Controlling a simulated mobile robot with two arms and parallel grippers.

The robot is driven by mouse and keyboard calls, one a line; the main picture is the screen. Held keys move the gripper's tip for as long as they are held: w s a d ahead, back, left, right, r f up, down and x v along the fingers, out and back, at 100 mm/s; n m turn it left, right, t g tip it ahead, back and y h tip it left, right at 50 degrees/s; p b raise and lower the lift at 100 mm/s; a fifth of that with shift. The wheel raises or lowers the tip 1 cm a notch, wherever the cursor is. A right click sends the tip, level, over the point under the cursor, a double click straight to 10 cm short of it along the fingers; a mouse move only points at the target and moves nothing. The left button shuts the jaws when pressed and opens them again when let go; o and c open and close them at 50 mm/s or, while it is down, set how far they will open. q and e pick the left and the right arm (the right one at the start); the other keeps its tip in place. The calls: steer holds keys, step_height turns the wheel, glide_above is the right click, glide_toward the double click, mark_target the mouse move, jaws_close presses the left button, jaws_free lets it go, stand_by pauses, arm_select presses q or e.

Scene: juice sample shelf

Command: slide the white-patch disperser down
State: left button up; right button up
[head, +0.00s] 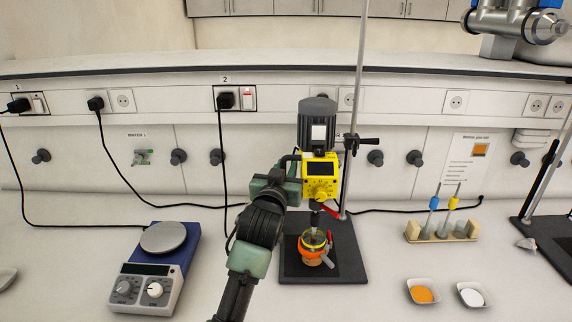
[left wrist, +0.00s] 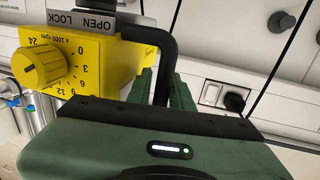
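The disperser has a dark motor with a white patch (head: 318,133) above a yellow control box (head: 321,178). It is mounted on a vertical rod (head: 357,90) over a dark base plate (head: 345,262). Its shaft reaches down to an orange-banded vessel (head: 313,248) on the plate. My left gripper (head: 287,178) is at the left side of the yellow box. In the left wrist view, a black handle (left wrist: 165,45) runs from the box down between the green fingers, which look closed on it. An OPEN LOCK label (left wrist: 80,20) shows above the dial. My right gripper is not seen.
A hotplate (head: 150,280) stands at the left. A rack (head: 443,232) with tools and two powder dishes (head: 423,291) stand at the right. A metal device (head: 515,25) hangs at the upper right, near another stand. A power cable (head: 225,150) hangs behind my left arm.

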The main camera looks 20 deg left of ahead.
arm_select(q)
steer(key=shift+r, duration=0.25)
steer(key=shift+s, duration=0.15)
steer(key=s+b, duration=0.2)
steer(key=s, duration=0.5)
steer(key=shift+s+d, duration=0.3)
steer(key=shift+f, duration=0.1)
